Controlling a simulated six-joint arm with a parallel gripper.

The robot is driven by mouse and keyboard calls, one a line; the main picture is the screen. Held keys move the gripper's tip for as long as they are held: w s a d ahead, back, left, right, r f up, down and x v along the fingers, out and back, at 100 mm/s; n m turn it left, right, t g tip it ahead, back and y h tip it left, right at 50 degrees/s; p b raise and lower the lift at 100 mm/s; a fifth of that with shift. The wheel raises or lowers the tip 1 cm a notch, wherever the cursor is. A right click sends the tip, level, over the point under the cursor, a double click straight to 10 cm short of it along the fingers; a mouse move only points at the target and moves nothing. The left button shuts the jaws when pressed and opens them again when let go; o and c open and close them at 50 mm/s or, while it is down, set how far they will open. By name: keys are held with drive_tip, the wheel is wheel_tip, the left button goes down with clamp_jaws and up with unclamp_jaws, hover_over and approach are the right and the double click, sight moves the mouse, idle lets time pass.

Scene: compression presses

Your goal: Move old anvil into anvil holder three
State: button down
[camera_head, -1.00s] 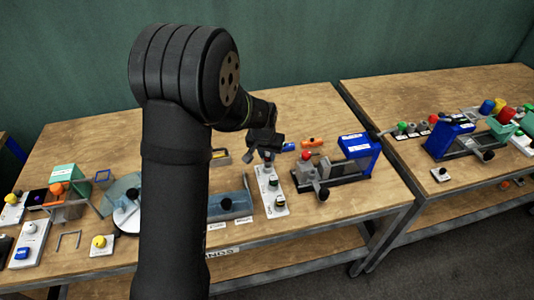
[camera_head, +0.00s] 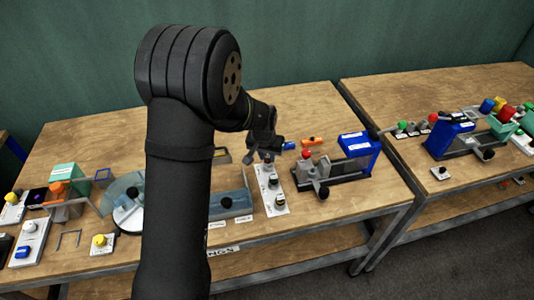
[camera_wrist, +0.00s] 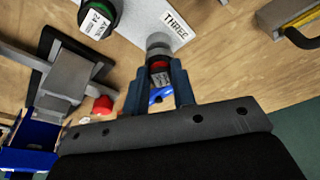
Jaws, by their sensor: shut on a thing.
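My gripper (camera_head: 266,150) is above the far end of the white anvil holder strip (camera_head: 284,210). In the wrist view its two fingers (camera_wrist: 159,88) are shut on a small dark, labelled anvil with a red band (camera_wrist: 159,66). A grey round part shows just beyond the anvil, beside the "THREE" label (camera_wrist: 176,25) on the white strip (camera_wrist: 148,14). I cannot tell whether the anvil is seated there or just above. Another anvil, black and green with a white label (camera_wrist: 97,20), stands on the strip nearby. The held anvil is mostly hidden in the head view.
A press with a blue block (camera_head: 357,153) and a red knob (camera_head: 306,154) stands right of the strip. A blue-grey tray (camera_head: 231,204) lies to the left. An orange item (camera_head: 312,142) lies behind. Bare wood lies at the back of the table.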

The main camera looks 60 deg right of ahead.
drive_tip(key=shift+f, duration=0.8)
drive_tip(key=c, duration=1.1)
unclamp_jaws()
drive_tip(key=v, duration=1.7)
drive_tip(key=shift+w+r, duration=0.1)
drive_tip(key=shift+r, duration=0.1)
drive_tip(key=x, duration=1.7)
drive_tip(key=shift+f, duration=0.2)
drive_tip(key=shift+r, duration=0.1)
